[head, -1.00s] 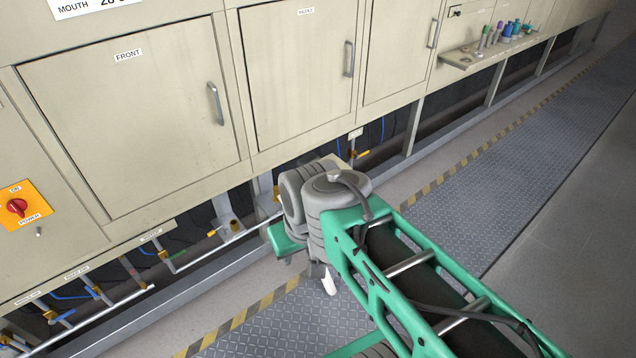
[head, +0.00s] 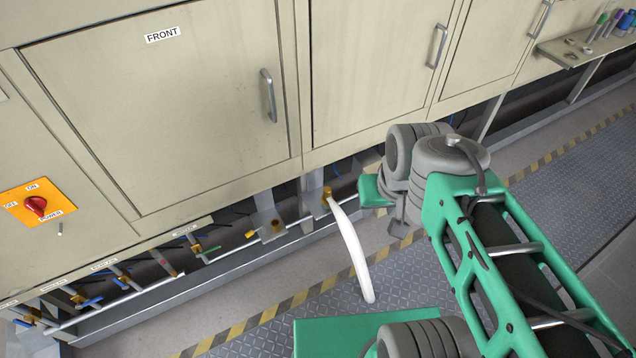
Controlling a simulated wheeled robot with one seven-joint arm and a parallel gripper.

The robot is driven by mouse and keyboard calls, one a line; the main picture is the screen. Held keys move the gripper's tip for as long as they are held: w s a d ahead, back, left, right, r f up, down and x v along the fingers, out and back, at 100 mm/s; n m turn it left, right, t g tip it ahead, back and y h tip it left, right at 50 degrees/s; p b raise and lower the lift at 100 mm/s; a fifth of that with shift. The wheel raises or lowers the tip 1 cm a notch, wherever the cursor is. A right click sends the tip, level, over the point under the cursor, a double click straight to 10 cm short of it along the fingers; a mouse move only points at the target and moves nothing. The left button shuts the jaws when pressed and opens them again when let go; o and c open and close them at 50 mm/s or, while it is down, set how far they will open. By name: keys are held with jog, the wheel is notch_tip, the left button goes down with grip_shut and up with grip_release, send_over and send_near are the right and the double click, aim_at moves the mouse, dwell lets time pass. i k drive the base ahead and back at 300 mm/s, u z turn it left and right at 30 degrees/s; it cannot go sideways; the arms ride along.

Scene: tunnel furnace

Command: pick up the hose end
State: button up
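A white hose (head: 352,250) hangs from a brass fitting (head: 327,195) under the cabinet and curves down to the right. Its free lower end (head: 370,298) is at the patterned floor plate, just above my green base part; I cannot tell whether it touches the floor. My arm fills the right side, with its grey joint to the right of the hose. The hose and the arm look apart in the picture. My gripper is not visible, so its fingers and anything in them cannot be seen.
The cabinet front with its FRONT door (head: 160,110) stands behind. A row of small valves and pipes (head: 130,275) runs under it at left. A red switch (head: 37,206) is on the left panel. A yellow-black stripe (head: 290,300) edges the walkway. A small shelf (head: 570,50) holds items at right.

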aim_at(327, 197)
jog(key=u, duration=0.55)
jog(key=i, duration=0.6)
jog(key=u, duration=0.65)
jog(key=i, duration=0.5)
